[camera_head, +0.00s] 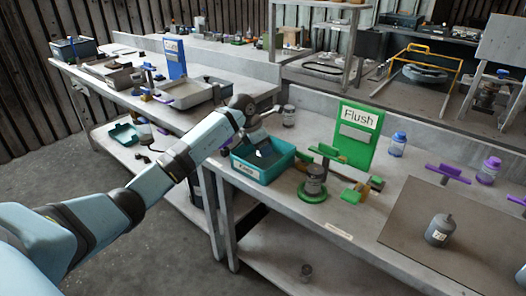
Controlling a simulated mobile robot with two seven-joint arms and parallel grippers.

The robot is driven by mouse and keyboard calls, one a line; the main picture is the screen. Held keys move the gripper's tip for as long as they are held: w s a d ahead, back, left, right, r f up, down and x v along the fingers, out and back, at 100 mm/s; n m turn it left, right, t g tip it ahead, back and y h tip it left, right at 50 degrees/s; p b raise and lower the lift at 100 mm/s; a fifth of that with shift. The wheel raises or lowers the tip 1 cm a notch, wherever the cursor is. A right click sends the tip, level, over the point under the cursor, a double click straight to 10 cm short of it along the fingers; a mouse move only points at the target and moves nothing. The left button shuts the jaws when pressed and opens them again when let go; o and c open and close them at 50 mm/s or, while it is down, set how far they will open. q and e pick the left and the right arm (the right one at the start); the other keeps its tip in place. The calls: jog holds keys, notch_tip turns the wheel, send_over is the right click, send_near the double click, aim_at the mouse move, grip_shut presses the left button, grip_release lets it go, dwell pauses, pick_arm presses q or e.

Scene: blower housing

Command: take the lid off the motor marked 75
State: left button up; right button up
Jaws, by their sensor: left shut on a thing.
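A grey motor (438,231) with a small white label stands upright on the brown mat at the right; I cannot read its number for certain. Another grey motor (314,180) stands on a round green base in front of the green "Flush" sign. My left arm reaches in from the left, and its gripper (258,141) points down over the teal bin (263,171). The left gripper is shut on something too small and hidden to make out. My right gripper is not in view.
A grey jar-like part (289,116) stands behind the teal bin. The green sign (356,135) rises behind the green stands. A blue bottle (397,144) and a purple bottle (488,170) stand farther right. The brown mat (400,238) is mostly clear.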

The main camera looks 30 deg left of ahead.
pick_arm(q)
jog(key=shift+f, duration=0.6)
jog(key=shift+f, duration=0.45)
jog(key=shift+f, duration=0.1)
jog(key=o, duration=1)
